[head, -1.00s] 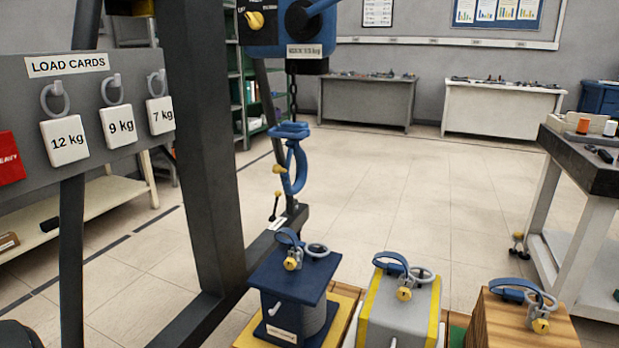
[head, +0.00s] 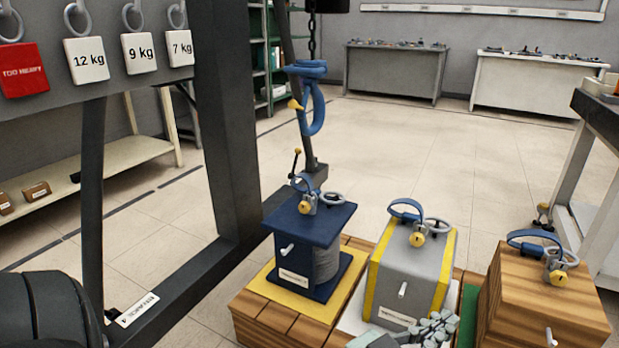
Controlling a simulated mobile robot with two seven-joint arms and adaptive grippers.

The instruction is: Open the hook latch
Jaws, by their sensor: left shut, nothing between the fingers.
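A blue hook (head: 317,112) hangs from a dark chain left of the centre in the head view. A small yellow latch piece (head: 295,105) sits on the left side of the hook; whether the latch is open or shut is too small to tell. My left gripper (head: 440,322) shows at the bottom edge, in front of the grey load block. It is shut and empty, well below and to the right of the hook, and apart from it. Its rear part is cut off by the frame edge. My right gripper is out of view.
A navy load (head: 303,228), a grey and yellow block (head: 410,270) and a wooden block (head: 540,295) stand in a row, each with blue and metal rings on top. A dark upright post (head: 230,130) stands left of the hook. Load cards (head: 88,60) hang at upper left.

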